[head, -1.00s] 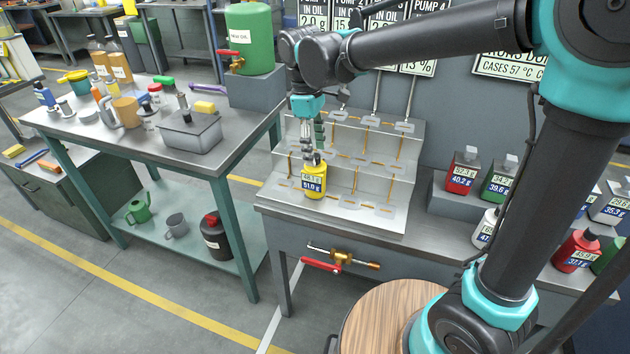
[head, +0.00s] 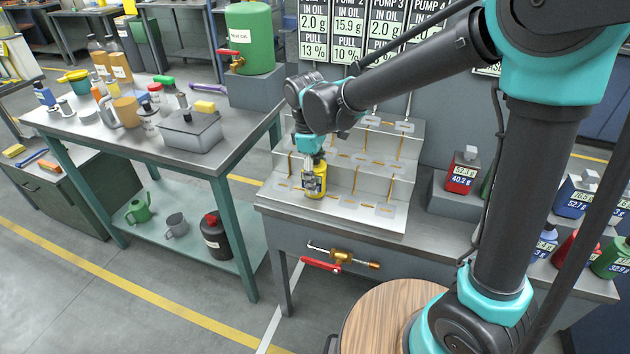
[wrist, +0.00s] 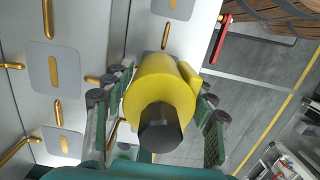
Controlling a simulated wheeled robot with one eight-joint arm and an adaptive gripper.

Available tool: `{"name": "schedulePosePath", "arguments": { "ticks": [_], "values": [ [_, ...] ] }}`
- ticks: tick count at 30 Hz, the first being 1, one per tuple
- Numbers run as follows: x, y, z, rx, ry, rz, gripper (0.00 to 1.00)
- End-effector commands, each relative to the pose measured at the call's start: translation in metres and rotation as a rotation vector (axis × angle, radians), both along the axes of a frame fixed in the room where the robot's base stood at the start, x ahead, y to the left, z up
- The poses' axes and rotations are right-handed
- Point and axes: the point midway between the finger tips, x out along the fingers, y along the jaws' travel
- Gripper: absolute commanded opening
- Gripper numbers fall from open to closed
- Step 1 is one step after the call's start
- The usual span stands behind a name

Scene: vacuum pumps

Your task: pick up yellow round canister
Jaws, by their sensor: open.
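The yellow round canister (head: 319,185) stands on the lowest step of the stepped metal rack, partly hidden behind my gripper in the head view. In the wrist view the yellow canister (wrist: 160,92) shows its dark cap toward the camera. My gripper (head: 312,184) is over and around the canister.
The stepped rack (head: 372,219) has grey pads and brass strips. A red-handled brass valve (head: 340,259) is on the bench front below. Red, blue and green canisters, including a red one (head: 462,175), stand at the right. A cluttered table (head: 190,163) is at the left.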

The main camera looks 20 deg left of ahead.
Motion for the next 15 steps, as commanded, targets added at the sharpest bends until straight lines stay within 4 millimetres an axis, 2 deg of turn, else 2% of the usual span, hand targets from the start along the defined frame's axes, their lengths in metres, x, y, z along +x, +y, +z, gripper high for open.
{"name": "schedulePosePath", "arguments": {
  "ticks": [2, 15],
  "values": [
    [0.0000, 0.0000, 0.0002, 0.000, 0.000, 0.000, 0.56],
    [0.0000, 0.0001, 0.0005, 0.000, 0.000, 0.000, 0.02]
  ]
}}
